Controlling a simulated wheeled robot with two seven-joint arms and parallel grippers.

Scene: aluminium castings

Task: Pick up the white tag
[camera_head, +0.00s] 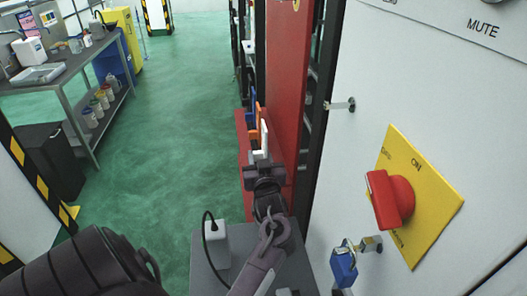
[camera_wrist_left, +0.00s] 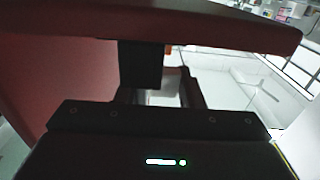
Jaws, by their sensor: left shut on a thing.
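The white tag (camera_head: 264,136) stands upright at the red panel, in front of an orange tag (camera_head: 257,113) and a blue tag (camera_head: 251,100). My left gripper (camera_head: 261,156) reaches it from the near side and is shut on it. In the left wrist view a pale piece, the white tag (camera_wrist_left: 162,97), shows between the dark fingers, with most of it hidden by the gripper (camera_wrist_left: 160,90). A bit of orange shows just beyond. My right gripper is not in view.
The tall red panel (camera_head: 287,80) rises right beside the gripper, and its red edge crosses above in the left wrist view. A white cabinet with a red rotary switch (camera_head: 391,198) and a blue padlock (camera_head: 344,266) stands at right. Green floor (camera_head: 185,110) is open at left.

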